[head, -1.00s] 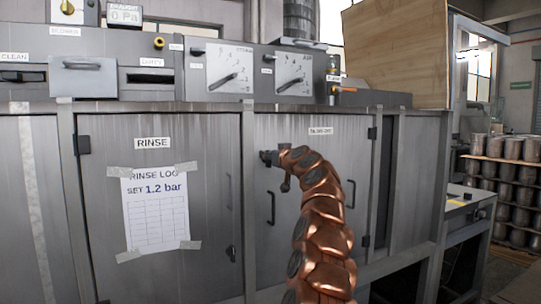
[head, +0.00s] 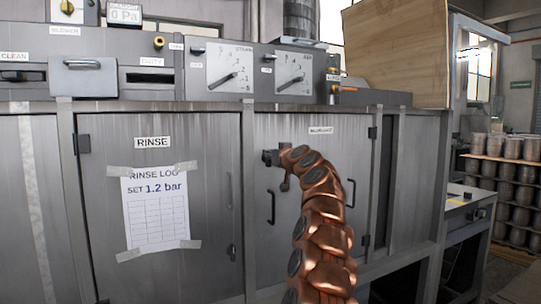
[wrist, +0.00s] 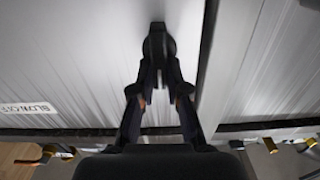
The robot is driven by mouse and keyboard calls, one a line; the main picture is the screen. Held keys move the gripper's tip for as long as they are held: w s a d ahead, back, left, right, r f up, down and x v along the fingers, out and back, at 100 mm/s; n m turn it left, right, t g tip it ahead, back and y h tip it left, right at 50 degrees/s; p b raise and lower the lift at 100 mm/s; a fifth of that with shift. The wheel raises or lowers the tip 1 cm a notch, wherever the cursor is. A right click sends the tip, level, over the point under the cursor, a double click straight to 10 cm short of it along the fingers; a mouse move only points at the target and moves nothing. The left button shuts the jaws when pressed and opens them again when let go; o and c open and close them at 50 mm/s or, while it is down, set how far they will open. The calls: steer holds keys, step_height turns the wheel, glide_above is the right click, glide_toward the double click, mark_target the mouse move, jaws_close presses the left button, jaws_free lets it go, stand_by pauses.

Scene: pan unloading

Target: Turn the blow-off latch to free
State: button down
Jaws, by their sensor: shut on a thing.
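The blow-off latch (wrist: 157,38) is a dark, rounded piece on the grey metal door in the wrist view. My gripper (wrist: 160,72) is shut on it, with one finger on each side. In the head view my gripper (head: 271,157) is at the upper left of the blow-off door (head: 275,245). The latch cannot be told apart from the gripper there. The door appears closed. A BLOW-OFF label (head: 320,130) is above and right of the gripper, and also shows in the wrist view (wrist: 28,108).
Door handles (head: 271,208) stick out below my gripper and right of my arm. The rinse door (head: 205,270), with a paper log (head: 156,215), is to the left. Gauges (head: 230,70) and fittings line the panel above. Stacked metal pots (head: 510,170) stand far right.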

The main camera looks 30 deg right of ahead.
steer(key=shift+s+d+f+m+p, duration=0.1)
steer(key=shift+d+f+m+p, duration=0.2)
steer(key=shift+m+p, duration=1.85)
steer(key=shift+w+d+f+m+p, duration=0.1)
steer(key=shift+d+f+m+p, duration=0.35)
steer(key=shift+m, duration=3.35)
steer(key=shift+s+d+f+m+p, duration=0.15)
steer(key=shift+m+p, duration=1.3)
steer(key=shift+m, duration=1.5)
steer(key=c, duration=1.2)
jaws_free()
steer(key=shift+o, duration=0.2)
